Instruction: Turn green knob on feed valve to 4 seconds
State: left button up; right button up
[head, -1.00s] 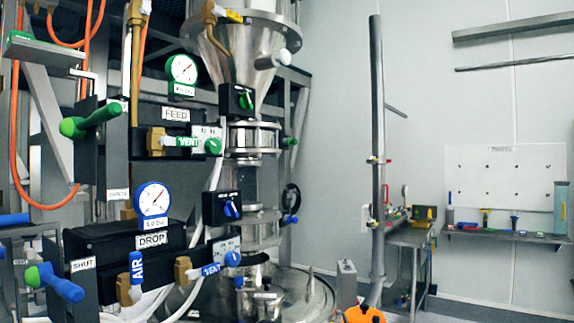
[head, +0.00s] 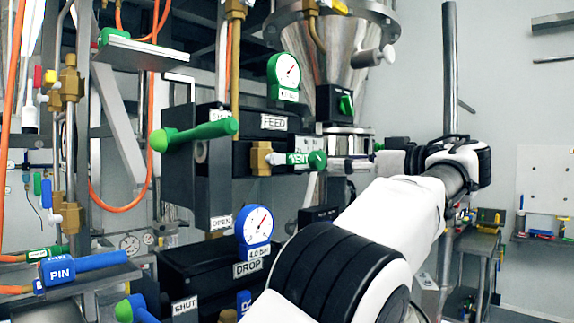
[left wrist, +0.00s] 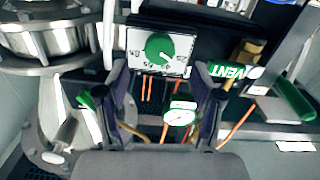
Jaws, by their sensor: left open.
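The green knob (left wrist: 159,46) sits on a white dial plate (left wrist: 140,62) with small marks in the left wrist view. It also shows in the head view (head: 318,160), at the right end of the VENT handle on the FEED valve box (head: 272,118). My left gripper (left wrist: 160,76) is open. Its two fingers point at the dial plate, one on each side of the knob, and look apart from it. In the head view the left gripper (head: 340,165) is just right of the knob. The pointer's reading is too small to tell. My right gripper is not in view.
The green VENT handle (left wrist: 231,72) is close beside the dial. A gauge (head: 288,72) is above it and the DROP unit (head: 205,265) below. A green lever (head: 195,133) juts out at left. The steel hopper (head: 345,45) stands behind; open floor is at right.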

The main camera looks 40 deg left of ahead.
aim_at(321, 157)
pick_arm(q)
jog(key=shift+a+r, duration=0.1)
jog(key=shift+a, duration=0.85)
jog(key=shift+r, duration=0.1)
jog(key=shift+d+r+p, duration=0.35)
jog(key=shift+d+r, duration=0.05)
jog(key=shift+r, duration=0.2)
jog(key=a, duration=0.4)
jog(key=a+f, duration=0.1)
jog(key=a, duration=0.1)
jog(key=shift+w+a+f+p, duration=0.1)
jog(key=shift+w+a+p, duration=0.05)
jog(key=shift+w+p, duration=0.15)
jog(key=shift+d, duration=0.3)
jog(key=shift+s+d+r, duration=0.1)
jog(key=shift+d+r, duration=0.15)
jog(key=shift+d, duration=0.25)
jog(key=shift+c, duration=1)
jog(key=shift+d, duration=0.3)
jog(key=c, duration=0.5)
jog(key=shift+a, duration=0.1)
jog(key=c, duration=0.4)
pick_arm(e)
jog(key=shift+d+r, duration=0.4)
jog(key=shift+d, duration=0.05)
